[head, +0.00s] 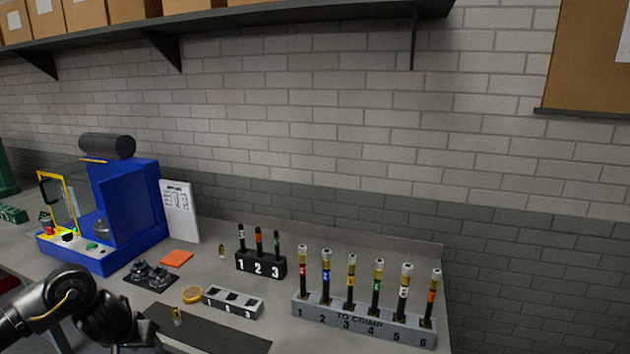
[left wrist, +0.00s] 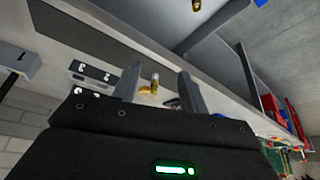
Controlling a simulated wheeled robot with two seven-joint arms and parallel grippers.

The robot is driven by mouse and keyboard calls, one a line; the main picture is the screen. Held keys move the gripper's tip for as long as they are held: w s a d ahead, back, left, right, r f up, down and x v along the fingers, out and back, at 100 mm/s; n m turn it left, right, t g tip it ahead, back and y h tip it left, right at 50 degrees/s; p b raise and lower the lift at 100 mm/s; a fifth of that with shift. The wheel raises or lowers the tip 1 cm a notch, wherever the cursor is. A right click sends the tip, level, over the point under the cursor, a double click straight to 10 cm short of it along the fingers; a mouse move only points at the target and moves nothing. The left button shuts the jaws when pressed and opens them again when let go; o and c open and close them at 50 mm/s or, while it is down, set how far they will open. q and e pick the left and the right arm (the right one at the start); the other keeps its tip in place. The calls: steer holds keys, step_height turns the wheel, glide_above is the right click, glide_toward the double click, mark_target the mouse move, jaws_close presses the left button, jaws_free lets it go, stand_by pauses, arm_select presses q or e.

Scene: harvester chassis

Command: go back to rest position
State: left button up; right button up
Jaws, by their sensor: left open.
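My left arm (head: 70,305) comes in at the lower left of the head view, over the near edge of the bench; its fingers do not show there. In the left wrist view my left gripper (left wrist: 160,73) has its two fingers apart. A small brass piece (left wrist: 154,80) shows between the fingers in the picture; it appears to lie beyond them, and nothing seems gripped. My right gripper is in neither view.
A blue machine (head: 130,215) stands at left on the bench. A grey numbered block (head: 232,302), a black rack (head: 260,264) and a long "TO CRIMP" rack (head: 365,322) with several upright cables stand to the right. A dark mat (head: 225,335) lies in front.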

arm_select(q)
steer(key=s+d+f+m+t+h, duration=0.1)
steer(key=d+f+m+h, duration=0.2)
steer(key=d, duration=0.6)
steer(key=s+d+f+m+t, duration=0.15)
steer(key=d+f, duration=0.25)
steer(key=d, duration=0.5)
steer(key=s+d+f, duration=0.2)
steer(key=s+d, duration=0.5)
steer(key=s+a+f+n+g+y, duration=0.15)
steer(key=s+a, duration=0.25)
steer(key=s, duration=0.7)
steer(key=s+a+f+g+y, duration=0.1)
steer(key=s+a+f+g, duration=0.15)
steer(key=s, duration=0.75)
step_height(320, 180, down, 30)
steer(key=s+g+b, duration=0.1)
steer(key=s+b, duration=0.1)
steer(key=b, duration=0.3)
steer(key=s+a+f+g+b, duration=0.1)
steer(key=s+a+f+b, duration=0.2)
steer(key=s+f, duration=1.3)
step_height(320, 180, down, 3)
steer(key=shift+s+a+f+m, duration=0.2)
steer(key=shift+a+m, duration=0.05)
steer(key=shift+m, duration=0.15)
steer(key=shift+g, duration=0.25)
steer(key=shift+c, duration=0.8)
